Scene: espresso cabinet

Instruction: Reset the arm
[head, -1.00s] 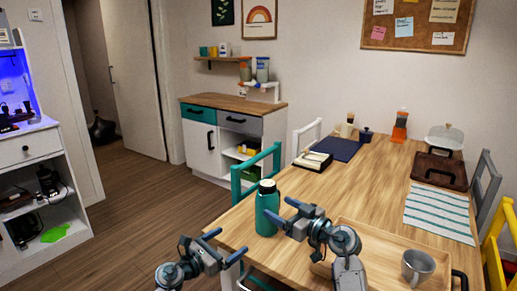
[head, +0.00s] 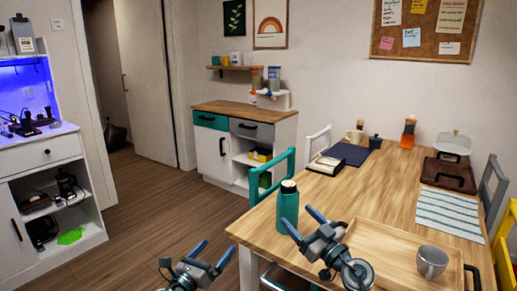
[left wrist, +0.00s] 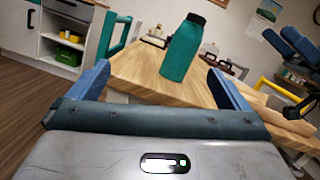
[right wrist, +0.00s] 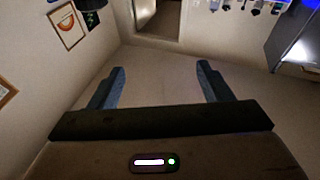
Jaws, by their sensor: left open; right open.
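My left gripper (head: 213,251) is at the bottom of the head view, open and empty, left of the table's near corner. Its two blue fingers stand wide apart in the left wrist view (left wrist: 158,72), with a teal bottle (left wrist: 183,48) beyond them. My right gripper (head: 302,220) is open and empty, by the table's near edge just right of the teal bottle (head: 288,207). In the right wrist view its fingers (right wrist: 161,70) are spread with nothing between them. The bottle stands upright on the table.
The wooden table (head: 352,190) carries a tray (head: 385,250) with a grey mug (head: 432,262), a striped cloth (head: 448,212) and a dark case (head: 448,176). A teal chair (head: 272,178) stands at its left side. A lit cabinet (head: 45,152) is far left. Open floor (head: 160,220) lies between.

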